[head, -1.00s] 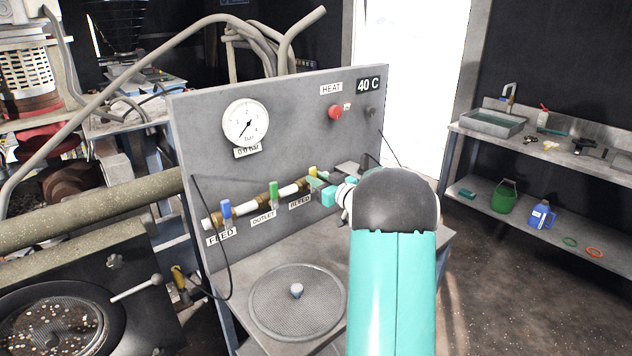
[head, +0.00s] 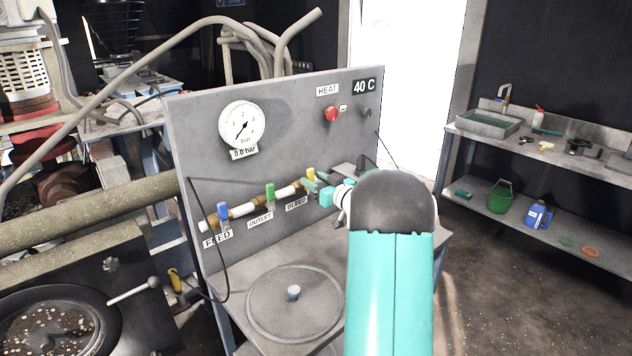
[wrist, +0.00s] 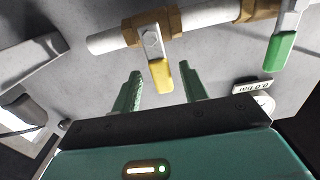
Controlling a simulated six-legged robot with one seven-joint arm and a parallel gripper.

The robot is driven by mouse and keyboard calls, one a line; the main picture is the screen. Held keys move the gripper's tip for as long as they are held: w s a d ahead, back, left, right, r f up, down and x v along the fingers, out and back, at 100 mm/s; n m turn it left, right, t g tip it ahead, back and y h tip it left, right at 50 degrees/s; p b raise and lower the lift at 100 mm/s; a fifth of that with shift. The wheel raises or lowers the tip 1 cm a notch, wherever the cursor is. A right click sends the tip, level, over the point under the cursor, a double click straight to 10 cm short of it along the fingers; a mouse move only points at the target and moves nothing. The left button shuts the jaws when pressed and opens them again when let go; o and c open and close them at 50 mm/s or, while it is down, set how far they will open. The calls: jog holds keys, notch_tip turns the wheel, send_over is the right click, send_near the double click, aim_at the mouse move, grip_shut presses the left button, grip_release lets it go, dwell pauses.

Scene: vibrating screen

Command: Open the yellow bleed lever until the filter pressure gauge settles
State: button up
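The yellow bleed lever (wrist: 160,74) hangs from a brass valve on the white pipe in the wrist view; its tip lies between my gripper's fingers, with a gap on each side. In the head view the yellow lever (head: 310,174) shows just above the BLEED label. My gripper (wrist: 167,90) is open; in the head view (head: 318,186) it is at the panel beside the lever, partly hidden by my arm. The pressure gauge (head: 244,127) has its needle pointing to the lower left, with a 0.0 bar readout below it.
The blue feed lever (head: 223,211) and green outlet lever (head: 270,193) stand left of the bleed valve. A red heat knob (head: 331,114) and a 40 C display (head: 364,86) are above. A round mesh lid (head: 270,315) lies on the bench below. A black cable hangs at left.

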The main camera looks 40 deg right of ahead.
jog(key=s, duration=1.3)
jog(key=shift+s+d, duration=0.25)
jog(key=shift+s, duration=0.15)
jog(key=w+a+r+m+g+h, duration=0.1)
jog(key=a+r+g+h, duration=0.2)
jog(key=a, duration=0.4)
jog(key=w+a+r+m+g+h, duration=0.1)
jog(key=a+r+m+h, duration=0.15)
jog(key=a+r, duration=0.4)
jog(key=s+a+f+n+g+y, duration=0.1)
jog(key=s+a+f+g, duration=0.3)
jog(key=s+a, duration=0.7)
jog(key=s+a+f+n+g+y, duration=0.2)
jog(key=s+a+f+g+y, duration=0.2)
jog(key=s+a, duration=0.7)
jog(key=a, duration=0.5)
